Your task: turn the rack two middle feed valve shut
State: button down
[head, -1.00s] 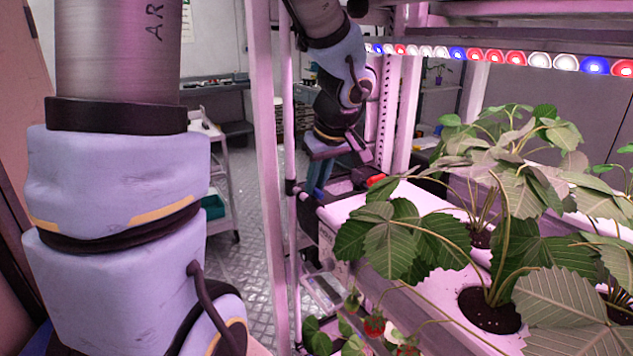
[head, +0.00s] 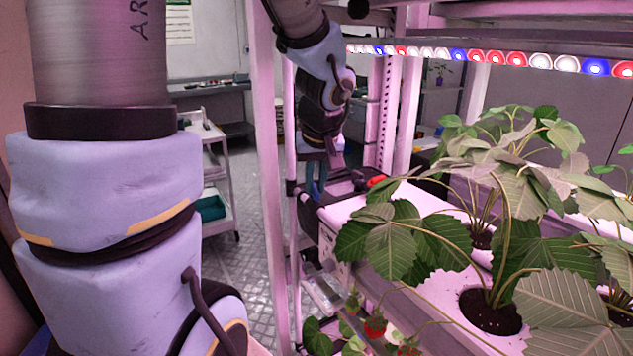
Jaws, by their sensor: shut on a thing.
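My gripper (head: 317,178) points down at the far end of the white growing trough (head: 340,212). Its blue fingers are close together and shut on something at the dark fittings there. I take that to be the middle feed valve's handle, but the fingertips and the handle are small and partly hidden. A red part (head: 376,181) shows on the dark fittings to the right of the fingers, apart from them. The valve's exact angle cannot be made out.
A pink rack post (head: 268,180) stands between my near arm links and the gripper. Strawberry plants (head: 405,238) fill the trough at right. A light strip (head: 500,58) runs above them. A trolley (head: 215,170) stands at left on open metal floor (head: 245,240).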

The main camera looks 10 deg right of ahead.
jog(key=m+p, duration=0.1)
jog(key=m+h+p, duration=0.1)
jog(key=p, duration=0.1)
jog(key=shift+a+r+m, duration=0.2)
jog(key=shift+r+m, duration=0.1)
jog(key=shift+m, duration=0.1)
jog(key=m+h+p, duration=0.1)
jog(key=m, duration=0.1)
jog(key=m+p, duration=0.2)
jog(key=shift+w+a+f+g+h, duration=0.1)
jog(key=shift+a+f+g+h, duration=0.1)
jog(key=shift+g+h, duration=0.15)
jog(key=shift+f+m+g+h, duration=0.15)
jog(key=shift+m+g+h, duration=0.35)
jog(key=shift+m, duration=1.2)
jog(key=shift+w+a+m+g+h+b, duration=0.1)
jog(key=shift+m+g+h+b, duration=0.15)
jog(key=shift+m, duration=0.6)
jog(key=shift+w+m+g+h+b, duration=0.1)
jog(key=shift+m+g+b, duration=0.2)
jog(key=shift+m, duration=0.55)
jog(key=c, duration=0.8)
grip_release()
jog(key=shift+c, duration=0.2)
jog(key=b+v, duration=0.2)
jog(key=v, duration=0.9)
jog(key=shift+b, duration=0.35)
